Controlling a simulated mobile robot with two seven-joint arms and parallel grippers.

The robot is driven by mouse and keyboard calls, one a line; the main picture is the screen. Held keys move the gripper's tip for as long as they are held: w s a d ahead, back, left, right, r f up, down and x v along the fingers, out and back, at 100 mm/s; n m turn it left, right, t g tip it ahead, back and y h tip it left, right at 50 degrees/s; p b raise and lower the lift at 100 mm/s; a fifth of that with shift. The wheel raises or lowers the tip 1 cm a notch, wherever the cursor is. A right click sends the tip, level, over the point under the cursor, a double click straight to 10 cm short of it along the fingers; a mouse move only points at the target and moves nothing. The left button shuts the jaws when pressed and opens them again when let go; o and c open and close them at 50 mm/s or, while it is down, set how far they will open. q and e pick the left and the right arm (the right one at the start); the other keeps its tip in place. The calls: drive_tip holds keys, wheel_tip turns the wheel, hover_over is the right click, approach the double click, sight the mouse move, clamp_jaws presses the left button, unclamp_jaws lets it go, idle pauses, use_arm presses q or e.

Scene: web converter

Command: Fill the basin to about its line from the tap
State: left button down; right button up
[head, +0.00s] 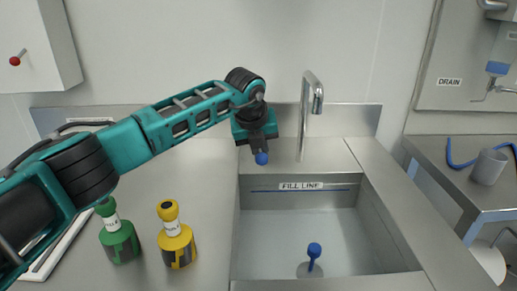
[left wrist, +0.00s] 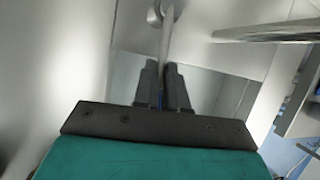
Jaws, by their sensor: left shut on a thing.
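The steel tap (head: 311,95) stands behind the basin, its spout bent over to the right. No stream shows below the spout. The steel basin (head: 393,225) has a blue line under a "FILL LINE" label (head: 301,186) on its back wall. I see no clear water surface in it. My left gripper (head: 260,147) is left of the tap, shut on what looks like the tap lever, whose blue knob (head: 261,159) shows below the fingers. In the left wrist view the gripper (left wrist: 162,90) closes around a metal rod (left wrist: 166,42). The right gripper is out of view.
A plug with a blue knob (head: 314,250) stands on the basin floor. A green bottle (head: 119,240) and a yellow bottle (head: 177,245) stand on the counter at left, near my arm. A grey cup (head: 488,167) is on the right bench, beneath a "DRAIN" sign (head: 449,82).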

use_arm(q)
drive_tip(key=shift+s+d+f, duration=0.2)
drive_tip(key=shift+s+f, duration=0.1)
drive_tip(key=shift+f, duration=0.15)
drive_tip(key=c, duration=1.2)
unclamp_jaws()
drive_tip(key=shift+r, duration=0.15)
drive_tip(key=shift+w+a+r, duration=0.1)
drive_tip(key=shift+r, duration=0.1)
drive_tip(key=v, duration=1.2)
drive_tip(key=shift+r, duration=0.35)
